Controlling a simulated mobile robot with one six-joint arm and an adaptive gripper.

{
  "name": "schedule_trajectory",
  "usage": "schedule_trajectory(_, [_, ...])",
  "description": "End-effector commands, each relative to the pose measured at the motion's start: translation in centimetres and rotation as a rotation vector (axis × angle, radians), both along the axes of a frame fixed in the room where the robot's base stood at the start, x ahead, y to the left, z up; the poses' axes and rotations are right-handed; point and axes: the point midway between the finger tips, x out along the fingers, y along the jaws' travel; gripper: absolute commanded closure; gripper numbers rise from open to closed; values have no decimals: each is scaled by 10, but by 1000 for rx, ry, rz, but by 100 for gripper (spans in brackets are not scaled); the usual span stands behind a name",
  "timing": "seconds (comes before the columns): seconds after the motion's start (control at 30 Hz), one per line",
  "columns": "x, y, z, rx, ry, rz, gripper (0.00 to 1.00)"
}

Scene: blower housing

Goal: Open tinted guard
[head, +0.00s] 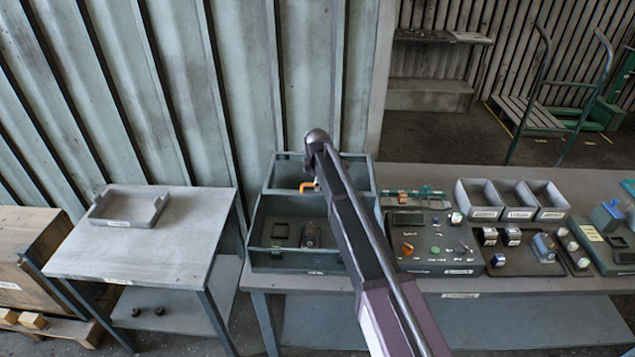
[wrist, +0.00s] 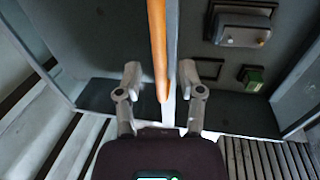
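A grey open-topped housing (head: 258,230) stands at the left end of the long bench, with a crossbar dividing it. An orange handle (head: 306,185) shows at the crossbar, beside my arm. In the wrist view, the orange handle (wrist: 157,45) runs down between the fingers of my gripper (wrist: 160,80), alongside a thin grey edge. The fingers are open, one on each side, with visible gaps to the handle. A teal see-through strip (head: 428,193) lies at the back of the control panel; I cannot tell whether this or the handled part is the tinted guard.
Dark fittings (wrist: 240,28) and a small green part (wrist: 252,77) sit inside the housing. The control panel (head: 432,240) with knobs lies right of my arm. A side table (head: 150,255) with a shallow tray stands left, across a gap.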

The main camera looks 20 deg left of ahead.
Motion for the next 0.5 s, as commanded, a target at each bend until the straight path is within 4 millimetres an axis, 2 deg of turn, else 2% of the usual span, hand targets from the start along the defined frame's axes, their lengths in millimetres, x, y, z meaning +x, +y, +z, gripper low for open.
schedule_trajectory(0.33, [-2, 0, 0, 0, 0, 0, 49])
schedule_trajectory(0.5, [-9, -2, 0, 0, 0, 0, 49])
